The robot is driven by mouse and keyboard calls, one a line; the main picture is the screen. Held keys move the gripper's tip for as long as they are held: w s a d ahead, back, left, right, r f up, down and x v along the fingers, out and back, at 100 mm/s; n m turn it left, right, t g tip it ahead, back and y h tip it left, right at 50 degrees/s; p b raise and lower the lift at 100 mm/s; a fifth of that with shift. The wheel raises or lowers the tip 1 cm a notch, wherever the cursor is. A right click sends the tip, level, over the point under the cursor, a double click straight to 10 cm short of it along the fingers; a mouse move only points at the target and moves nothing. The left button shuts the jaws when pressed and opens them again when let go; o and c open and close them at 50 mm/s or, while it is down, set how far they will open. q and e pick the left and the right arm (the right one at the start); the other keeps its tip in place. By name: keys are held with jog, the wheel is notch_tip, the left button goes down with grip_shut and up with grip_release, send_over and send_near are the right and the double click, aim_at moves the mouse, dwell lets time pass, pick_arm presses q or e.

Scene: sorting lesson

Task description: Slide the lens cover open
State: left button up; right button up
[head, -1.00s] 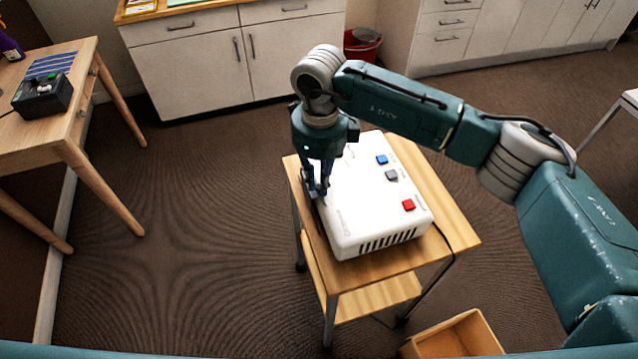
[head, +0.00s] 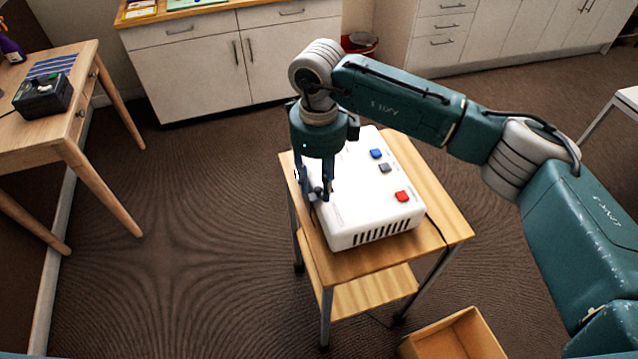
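A white projector-like box (head: 352,222) lies on a small wooden cart. Its top has blue (head: 376,153), grey (head: 385,167) and red (head: 402,196) buttons, and its near side has dark vent slots. My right gripper (head: 316,192) points down at the box's left edge, its fingers spread apart around a small grey part there. I cannot tell whether they touch it. The lens cover cannot be made out; the gripper and the box's left side hide that area. My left gripper is not in view.
The cart top (head: 432,205) has bare wood to the right of the box, where a dark cable runs down. A desk (head: 72,128) with a black device (head: 43,97) is at the left.

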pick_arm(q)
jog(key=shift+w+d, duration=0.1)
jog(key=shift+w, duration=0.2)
pick_arm(e)
notch_tip(320, 180, up, 11)
jog(key=shift+s, duration=0.1)
dwell(0.4)
